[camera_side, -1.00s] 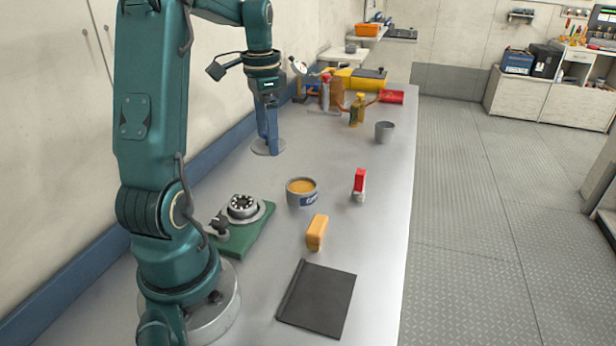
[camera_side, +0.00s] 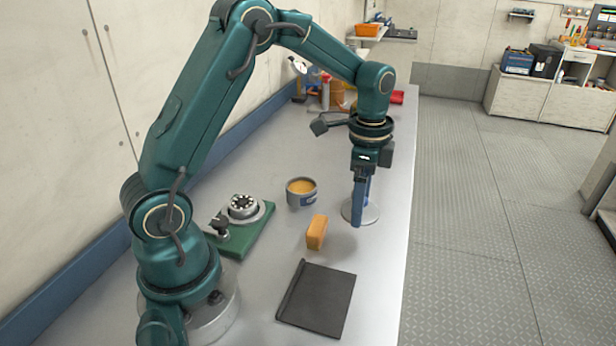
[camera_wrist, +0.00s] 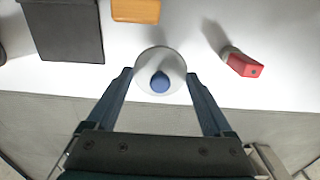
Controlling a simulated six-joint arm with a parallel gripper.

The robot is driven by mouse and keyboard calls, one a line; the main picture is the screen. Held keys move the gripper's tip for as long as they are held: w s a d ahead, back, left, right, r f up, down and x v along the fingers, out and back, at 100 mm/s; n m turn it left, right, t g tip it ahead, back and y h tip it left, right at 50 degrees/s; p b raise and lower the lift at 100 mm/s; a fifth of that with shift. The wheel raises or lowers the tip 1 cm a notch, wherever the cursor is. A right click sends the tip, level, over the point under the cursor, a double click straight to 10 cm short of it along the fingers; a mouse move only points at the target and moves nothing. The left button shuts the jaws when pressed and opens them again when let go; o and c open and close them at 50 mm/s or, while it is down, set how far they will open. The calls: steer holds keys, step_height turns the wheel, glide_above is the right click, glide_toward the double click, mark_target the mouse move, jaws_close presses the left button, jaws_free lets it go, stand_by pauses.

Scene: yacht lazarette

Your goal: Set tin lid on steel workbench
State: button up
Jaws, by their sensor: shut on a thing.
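The tin lid (camera_side: 372,214) is a pale grey disc; in the wrist view the lid (camera_wrist: 150,60) has a blue knob (camera_wrist: 160,83) near its front edge. My gripper (camera_side: 358,222) is shut on it. In the wrist view my gripper's (camera_wrist: 159,73) two blue fingers stand at either side of the disc. The lid is over the right part of the steel workbench (camera_side: 255,300), near its long edge. I cannot tell whether it touches the bench. The bench also shows in the wrist view (camera_wrist: 80,80).
An open tin (camera_side: 301,194) with yellow-orange contents, an orange block (camera_side: 316,232), a dark flat plate (camera_side: 317,298) and a green-based fixture (camera_side: 240,232) stand nearby. A red-topped item (camera_wrist: 243,65) lies right of the lid in the wrist view. The floor drops away beyond the bench edge.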

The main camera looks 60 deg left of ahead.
mark_target(373, 216)
steer(key=shift+w+d+f, duration=0.3)
steer(key=shift+d+f, duration=0.15)
steer(key=shift+d, duration=0.1)
steer(key=shift+w+d+f, duration=0.3)
steer(key=shift+d+f, duration=0.1)
steer(key=shift+d, duration=0.15)
steer(key=shift+f, duration=1.95)
steer(key=o, duration=1.2)
steer(key=shift+f, duration=0.1)
